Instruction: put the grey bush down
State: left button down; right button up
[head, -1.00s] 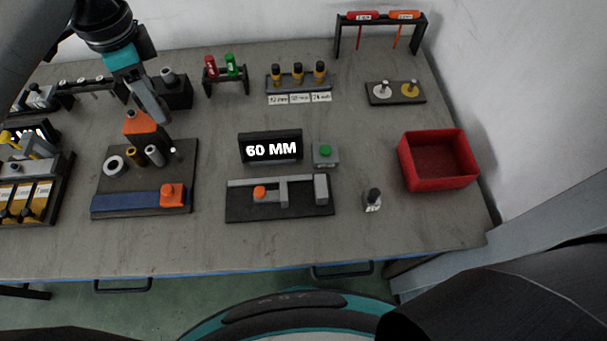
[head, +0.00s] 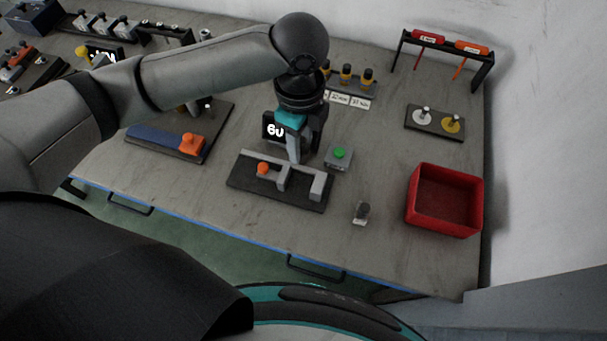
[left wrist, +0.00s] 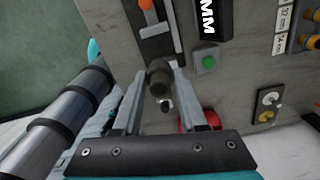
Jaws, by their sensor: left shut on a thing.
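My left gripper (head: 296,158) is over the measuring fixture (head: 240,184) in the head view, in front of the display. In the left wrist view its fingers (left wrist: 155,88) are shut on the grey bush (left wrist: 159,72), a short dark grey cylinder with a hole in its end. The bush is held above the table. In the head view I cannot make out the bush at the fingertips. My right gripper is not in view.
A green button box (head: 339,157) and a small grey-and-black part (head: 361,212) stand right of the fixture. A red bin (head: 443,202) is farther right. The black display (head: 272,128) is partly hidden by my gripper. Bare table lies in front of the fixture.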

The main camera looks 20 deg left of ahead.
pick_arm(q)
notch_tip(320, 180, down, 8)
jog(key=shift+d+f+b, duration=0.1)
jog(key=shift+f+b, duration=0.05)
jog(key=shift+b, duration=0.5)
jog(key=shift+f+b, duration=0.4)
jog(key=shift+f, duration=1.45)
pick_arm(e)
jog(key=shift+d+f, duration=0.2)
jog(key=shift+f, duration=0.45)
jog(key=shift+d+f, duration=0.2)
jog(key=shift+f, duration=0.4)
pick_arm(q)
jog(key=shift+f, duration=0.15)
jog(key=shift+c, duration=2.3)
grip_release()
notch_tip(320, 180, up, 12)
jog(key=shift+r+p, duration=0.2)
jog(key=shift+p, duration=1.05)
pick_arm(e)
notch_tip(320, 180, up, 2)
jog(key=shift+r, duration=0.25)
